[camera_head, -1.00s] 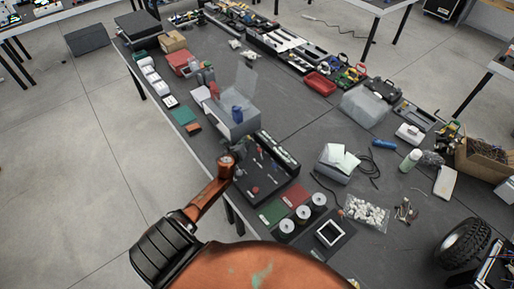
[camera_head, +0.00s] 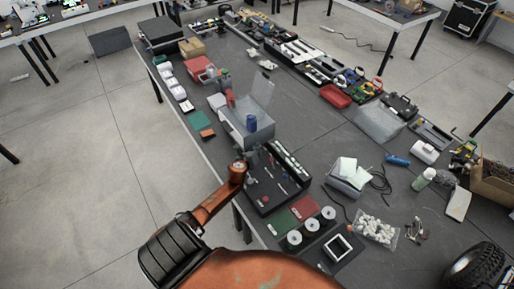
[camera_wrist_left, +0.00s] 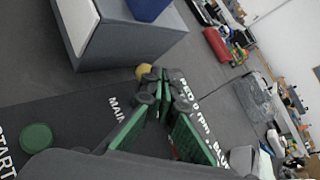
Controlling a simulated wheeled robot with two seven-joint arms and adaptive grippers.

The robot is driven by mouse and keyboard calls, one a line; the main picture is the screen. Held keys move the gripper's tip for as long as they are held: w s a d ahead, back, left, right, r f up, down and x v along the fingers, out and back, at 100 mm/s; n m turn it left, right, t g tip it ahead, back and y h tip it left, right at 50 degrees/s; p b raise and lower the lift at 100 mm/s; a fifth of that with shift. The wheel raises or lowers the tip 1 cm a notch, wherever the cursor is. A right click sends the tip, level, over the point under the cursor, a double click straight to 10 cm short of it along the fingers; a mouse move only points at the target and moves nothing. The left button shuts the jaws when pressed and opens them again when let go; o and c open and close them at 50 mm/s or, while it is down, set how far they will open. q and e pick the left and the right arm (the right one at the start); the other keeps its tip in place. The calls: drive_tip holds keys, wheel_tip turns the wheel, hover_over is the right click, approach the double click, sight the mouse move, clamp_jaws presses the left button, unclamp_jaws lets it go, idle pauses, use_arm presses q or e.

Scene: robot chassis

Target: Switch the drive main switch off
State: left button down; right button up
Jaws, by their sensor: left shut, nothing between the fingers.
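A dark control panel (camera_head: 266,200) lies on the long table in the head view. In the left wrist view its surface (camera_wrist_left: 72,113) shows a green round button (camera_wrist_left: 36,138) beside the word START, a partly covered label beginning MAI, and a label with RED, 0 rpm and BLUE. My left gripper (camera_head: 251,153) is over the panel's left far edge. In the left wrist view the gripper (camera_wrist_left: 151,82) is shut and empty, with its tips near the MAI label. A small yellow round part (camera_wrist_left: 143,71) shows just behind the tips. The main switch cannot be made out. My right gripper is not in view.
Red and green mats (camera_head: 283,222) and several white-topped spools (camera_head: 311,225) lie on the near side. A grey case with papers (camera_head: 350,181) is to the right.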

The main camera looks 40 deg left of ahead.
use_arm(q)
drive_tip(key=s+d+r+p, duration=0.1)
drive_tip(key=s+r+p, duration=0.4)
drive_tip(key=s+r, duration=0.3)
drive_tip(key=shift+s+d, duration=0.4)
drive_tip(key=shift+s, duration=1.25)
drive_tip(key=shift+r, duration=0.1)
